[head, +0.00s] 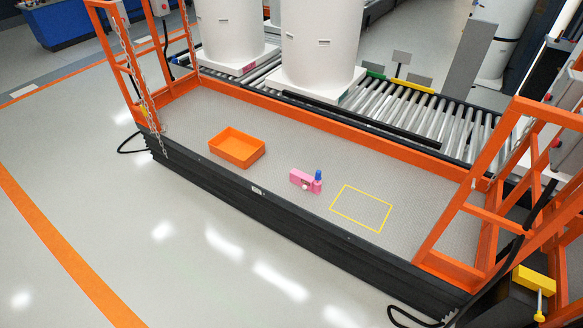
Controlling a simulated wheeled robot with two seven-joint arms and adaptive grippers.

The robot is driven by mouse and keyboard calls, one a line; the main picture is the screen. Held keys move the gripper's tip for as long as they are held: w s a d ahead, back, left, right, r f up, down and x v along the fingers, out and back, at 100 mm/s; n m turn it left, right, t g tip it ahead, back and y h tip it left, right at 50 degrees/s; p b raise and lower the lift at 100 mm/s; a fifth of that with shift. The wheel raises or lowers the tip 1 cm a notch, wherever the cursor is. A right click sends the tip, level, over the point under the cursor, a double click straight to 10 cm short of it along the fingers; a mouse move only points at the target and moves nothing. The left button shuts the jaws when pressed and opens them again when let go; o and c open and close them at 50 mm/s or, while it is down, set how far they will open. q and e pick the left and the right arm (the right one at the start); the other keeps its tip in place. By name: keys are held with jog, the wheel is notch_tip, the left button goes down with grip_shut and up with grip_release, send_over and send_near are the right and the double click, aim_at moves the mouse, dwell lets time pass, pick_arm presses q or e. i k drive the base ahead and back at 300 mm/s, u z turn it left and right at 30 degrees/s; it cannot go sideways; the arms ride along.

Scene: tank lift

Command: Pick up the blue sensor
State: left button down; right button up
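A small blue object (318,175), which looks like the blue sensor, stands upright on the grey lift platform (370,170). It shows just above a small pink upright piece (317,187); I cannot tell whether it sits on that piece or behind it. A pink block (299,178) with a pale round part stands right beside them on the left. Neither of my grippers shows in the head view.
An orange open tray (237,147) sits left of the pink parts. A yellow outlined rectangle (361,208) on the platform at right is empty. Orange railings (490,213) close both ends. A roller conveyor (400,108) with white tanks (321,42) runs behind. The floor in front is clear.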

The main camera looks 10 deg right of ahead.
aim_at(318, 177)
jog(key=u, duration=0.3)
jog(key=i, duration=2.2)
jog(key=z, duration=0.65)
